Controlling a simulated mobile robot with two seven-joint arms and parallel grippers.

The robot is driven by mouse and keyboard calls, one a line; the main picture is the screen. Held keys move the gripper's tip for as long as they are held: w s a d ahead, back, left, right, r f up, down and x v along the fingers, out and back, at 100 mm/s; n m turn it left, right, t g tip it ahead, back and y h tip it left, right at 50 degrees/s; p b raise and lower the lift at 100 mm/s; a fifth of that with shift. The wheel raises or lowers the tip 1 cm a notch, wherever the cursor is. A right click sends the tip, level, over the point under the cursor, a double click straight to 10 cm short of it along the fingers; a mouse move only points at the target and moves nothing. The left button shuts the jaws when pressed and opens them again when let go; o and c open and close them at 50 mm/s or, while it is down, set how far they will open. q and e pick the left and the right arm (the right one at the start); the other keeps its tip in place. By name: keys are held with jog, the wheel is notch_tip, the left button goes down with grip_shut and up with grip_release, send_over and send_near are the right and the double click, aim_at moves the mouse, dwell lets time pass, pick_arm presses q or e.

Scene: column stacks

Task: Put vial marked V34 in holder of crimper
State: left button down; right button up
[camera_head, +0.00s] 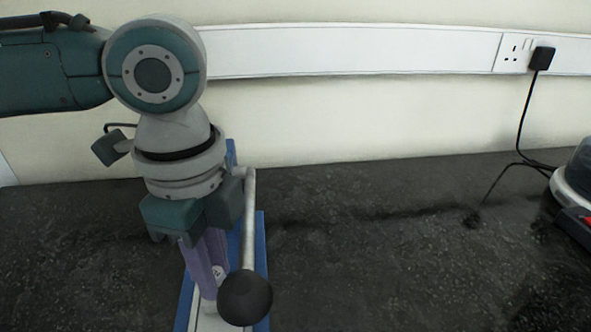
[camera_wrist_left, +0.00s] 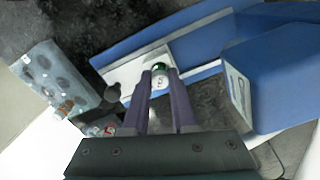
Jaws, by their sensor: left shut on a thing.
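My left gripper (camera_head: 209,284) has purple fingers pointing down over the crimper's white base (camera_head: 205,323). In the left wrist view the left gripper (camera_wrist_left: 160,76) is shut on a small vial (camera_wrist_left: 160,82) with a green top and a white label. The label's marking is too small to read. The crimper (camera_head: 261,250) has a blue frame and a lever with a black ball knob (camera_head: 246,298), which stands in front of and to the right of the fingers. The holder is hidden by the fingers and vial. I cannot tell whether the vial touches the base.
In the left wrist view a pale rack (camera_wrist_left: 52,80) with several dark round spots lies at the left. A large blue body (camera_wrist_left: 275,78) is close on the right. The dark bench (camera_head: 390,250) is clear right of the crimper, up to a device (camera_head: 575,190) at the edge.

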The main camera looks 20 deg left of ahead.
pick_arm(q)
jog(key=shift+f, duration=0.1)
jog(key=c, duration=0.6)
grip_release()
jog(key=shift+c, duration=0.2)
jog(key=shift+o, duration=0.3)
jog(key=shift+o, duration=1.3)
notch_tip(320, 180, up, 6)
jog(key=p, duration=0.8)
